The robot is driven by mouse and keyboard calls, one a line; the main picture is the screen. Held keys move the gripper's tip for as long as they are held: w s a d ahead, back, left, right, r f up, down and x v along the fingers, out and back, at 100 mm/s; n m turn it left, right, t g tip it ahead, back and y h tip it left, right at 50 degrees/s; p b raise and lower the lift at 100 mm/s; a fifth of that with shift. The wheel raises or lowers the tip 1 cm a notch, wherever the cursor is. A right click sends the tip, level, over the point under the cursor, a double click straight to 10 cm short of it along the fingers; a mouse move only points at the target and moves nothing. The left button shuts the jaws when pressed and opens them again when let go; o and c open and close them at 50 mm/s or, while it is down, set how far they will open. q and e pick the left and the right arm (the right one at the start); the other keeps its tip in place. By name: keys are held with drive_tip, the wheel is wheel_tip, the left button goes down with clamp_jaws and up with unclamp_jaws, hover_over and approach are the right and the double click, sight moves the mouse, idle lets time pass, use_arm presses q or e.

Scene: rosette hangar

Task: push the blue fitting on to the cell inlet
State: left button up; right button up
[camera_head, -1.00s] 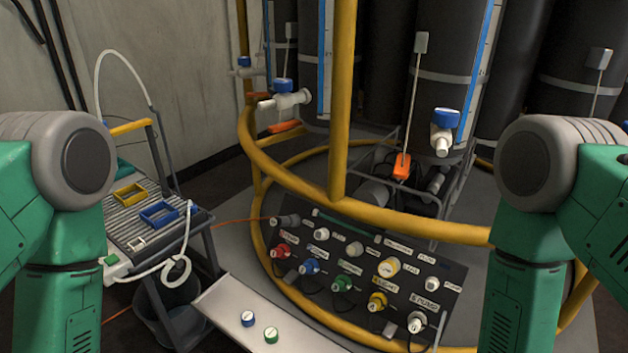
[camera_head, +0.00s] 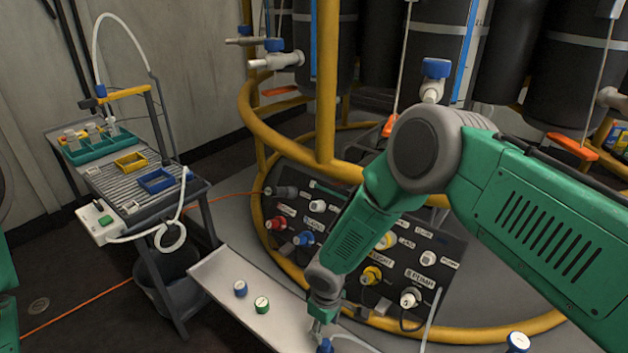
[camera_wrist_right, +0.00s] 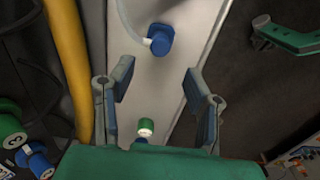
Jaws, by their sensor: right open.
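The blue fitting (camera_wrist_right: 158,40) lies on the pale shelf with a clear hose at its end. In the head view it (camera_head: 325,346) shows at the bottom edge, partly cut off. My right gripper (camera_wrist_right: 160,95) is open and empty; the fitting is beyond its fingertips, between their lines. In the head view the right gripper (camera_head: 318,328) is just above the fitting, small and partly hidden. White spouts with blue valves stand on the dark cells, one at left (camera_head: 275,60) and one in the middle (camera_head: 434,85); I cannot tell which is the inlet. A green-grey part at right in the wrist view may be my left gripper.
A blue cap (camera_head: 240,288) and a green cap (camera_head: 262,305) stand on the shelf (camera_head: 215,275). A yellow rail (camera_head: 327,100) rings the cells. A panel (camera_head: 455,250) with coloured connectors is behind my right arm. A cart (camera_head: 120,205) with trays stands at left.

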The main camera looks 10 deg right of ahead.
sight(325, 342)
drive_tip(key=shift+d, duration=0.15)
drive_tip(key=shift+f, duration=0.15)
wheel_tip(325, 342, down, 9)
drive_tip(key=b, duration=0.7)
drive_tip(key=shift+s, duration=0.1)
idle(0.7)
clamp_jaws()
drive_tip(key=shift+r, duration=0.2)
drive_tip(key=shift+r, duration=0.1)
